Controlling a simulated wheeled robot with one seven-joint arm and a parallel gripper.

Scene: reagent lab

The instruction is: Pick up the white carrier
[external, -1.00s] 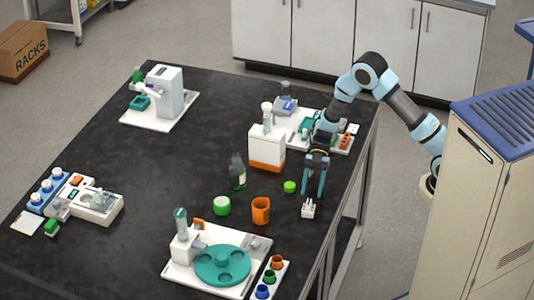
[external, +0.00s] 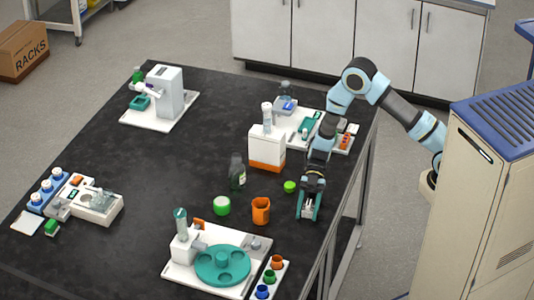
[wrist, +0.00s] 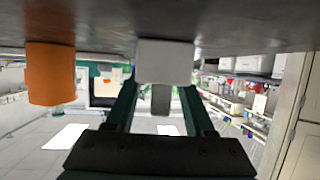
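The white carrier (external: 308,209) stands on the black bench near its right edge. My gripper (external: 308,214) is low over the bench, with one teal finger on each side of the carrier. In the wrist view the carrier (wrist: 165,61) is a pale block straight ahead, between and beyond the tips of my open fingers (wrist: 160,92). I see no clear grip on it, and the gripper partly hides it in the external view.
An orange mug (external: 261,211) stands left of the carrier and also shows in the wrist view (wrist: 50,73). A green cap (external: 289,187), a dark bottle (external: 237,172) and a white-orange device (external: 266,148) stand nearby. A turntable station (external: 222,265) is at the front.

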